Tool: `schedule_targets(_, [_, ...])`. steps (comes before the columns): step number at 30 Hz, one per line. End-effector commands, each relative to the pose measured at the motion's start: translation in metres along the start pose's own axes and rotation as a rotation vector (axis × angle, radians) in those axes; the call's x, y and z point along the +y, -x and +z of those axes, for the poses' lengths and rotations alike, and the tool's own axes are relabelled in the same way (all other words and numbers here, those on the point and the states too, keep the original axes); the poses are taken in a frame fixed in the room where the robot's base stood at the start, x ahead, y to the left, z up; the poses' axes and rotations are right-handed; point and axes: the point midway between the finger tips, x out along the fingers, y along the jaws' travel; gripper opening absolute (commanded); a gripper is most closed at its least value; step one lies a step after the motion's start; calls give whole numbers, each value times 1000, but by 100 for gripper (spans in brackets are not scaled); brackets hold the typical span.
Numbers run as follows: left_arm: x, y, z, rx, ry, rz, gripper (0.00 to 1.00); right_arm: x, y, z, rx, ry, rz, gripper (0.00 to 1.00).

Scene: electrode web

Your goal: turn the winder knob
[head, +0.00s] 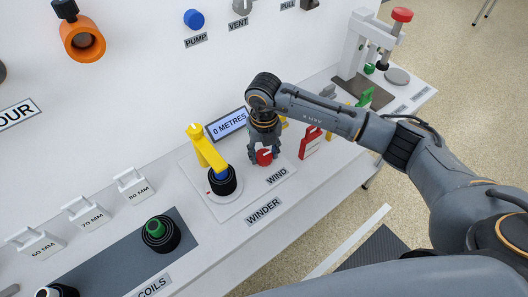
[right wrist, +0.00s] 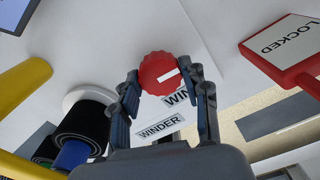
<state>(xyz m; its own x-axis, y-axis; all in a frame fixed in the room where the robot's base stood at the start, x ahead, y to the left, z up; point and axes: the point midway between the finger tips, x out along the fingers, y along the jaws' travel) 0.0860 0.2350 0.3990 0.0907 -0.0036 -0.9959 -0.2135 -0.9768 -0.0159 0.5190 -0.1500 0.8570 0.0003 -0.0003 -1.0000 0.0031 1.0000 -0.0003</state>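The winder knob (head: 264,157) is a red, scalloped disc with a white bar mark, set on the winder's white plate above the WIND label (head: 277,175). My right gripper (head: 264,155) points down at it, with one finger on either side. In the right wrist view the knob (right wrist: 163,73) sits at the fingertips of my right gripper (right wrist: 164,75), which are spread about as wide as the knob; firm contact is not visible. The winder's yellow arm (head: 205,148) and dark coil (head: 222,182) are left of the knob. The display (head: 228,124) reads 0 METRES. My left gripper is out of view.
A red tag marked LOCKED (right wrist: 285,50) stands close to the right of the knob. A dark mat (head: 184,235) with coils lies at the front left. A press-like stand (head: 354,45) is at the far right. Pump and vent knobs are on the back wall.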

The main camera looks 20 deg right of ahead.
Motion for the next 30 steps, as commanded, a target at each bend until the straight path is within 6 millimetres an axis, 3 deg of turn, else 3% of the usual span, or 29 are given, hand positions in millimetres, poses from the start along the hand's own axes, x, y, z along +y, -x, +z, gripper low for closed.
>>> schedule_targets(3, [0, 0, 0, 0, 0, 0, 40, 0, 0, 0, -1, 0, 0, 66])
schedule_targets(14, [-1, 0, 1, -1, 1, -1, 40, 0, 5, 1, -2, 0, 1, 66])
schedule_targets(30, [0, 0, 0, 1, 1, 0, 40, 0, 104, 1, -2, 0, 1, 66])
